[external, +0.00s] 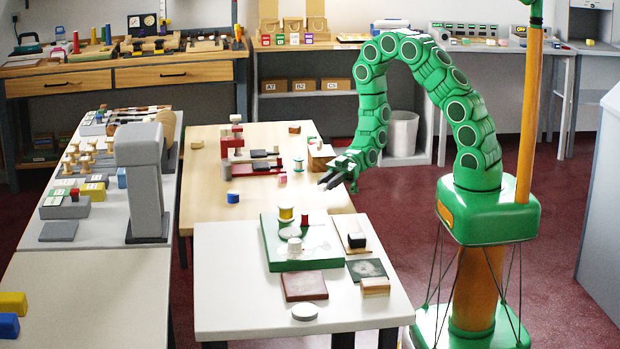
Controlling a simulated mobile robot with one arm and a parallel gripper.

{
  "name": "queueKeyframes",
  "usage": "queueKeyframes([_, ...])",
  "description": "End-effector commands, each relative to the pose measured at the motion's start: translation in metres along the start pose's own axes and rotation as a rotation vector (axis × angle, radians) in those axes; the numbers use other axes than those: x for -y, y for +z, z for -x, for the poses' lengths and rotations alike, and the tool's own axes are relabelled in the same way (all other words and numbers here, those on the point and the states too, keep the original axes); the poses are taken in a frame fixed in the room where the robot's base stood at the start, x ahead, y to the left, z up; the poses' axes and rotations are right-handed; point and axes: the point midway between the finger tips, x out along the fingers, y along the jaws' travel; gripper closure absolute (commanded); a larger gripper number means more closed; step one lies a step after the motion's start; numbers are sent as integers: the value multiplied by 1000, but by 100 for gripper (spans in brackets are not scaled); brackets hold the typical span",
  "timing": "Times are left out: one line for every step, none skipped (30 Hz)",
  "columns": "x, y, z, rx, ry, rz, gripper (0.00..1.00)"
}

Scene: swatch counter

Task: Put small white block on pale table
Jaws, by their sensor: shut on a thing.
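My gripper (326,184) has dark fingers that point down and left, above the right front part of the pale wooden table (205,190). It is shut on a small white block (321,187), of which only a little shows at the fingertips. The block appears held above the tabletop; the exact gap cannot be told. A whiter table (232,300) stands in front, with a green tray (290,262) on it. Which of the two is the pale table named in the task is not clear.
The wooden table carries a red rack (240,168), a blue cylinder (233,196), a teal spool (298,164) and wooden blocks. Its left front is clear. The white table holds a brown tile (304,286) and a white disc (305,312); its left side is bare.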

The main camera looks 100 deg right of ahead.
Motion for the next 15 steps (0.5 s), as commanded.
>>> queueKeyframes([0,4,-1,-1,0,-3,100])
queueKeyframes([0,6,-1,-2,0,-2,100])
queueKeyframes([0,7,-1,-2,1,-1,100])
queueKeyframes([-1,8,-2,-2,1,0,100])
queueKeyframes([-1,9,-2,-2,1,0,100])
queueKeyframes([-1,10,-2,-2,1,1,100])
queueKeyframes([-1,10,-2,-2,1,1,100])
queueKeyframes([-1,11,-2,-2,1,1,100])
queueKeyframes([-1,12,-2,-2,1,1,100])
queueKeyframes([-1,14,-2,-2,1,1,100])
queueKeyframes([-1,15,-3,-2,1,1,100])
queueKeyframes([-1,18,-3,-2,1,1,100])
queueKeyframes([-1,20,-4,-2,1,0,100])
queueKeyframes([-1,23,-4,-2,1,-1,100])
queueKeyframes([-1,27,-5,-3,1,-1,100])
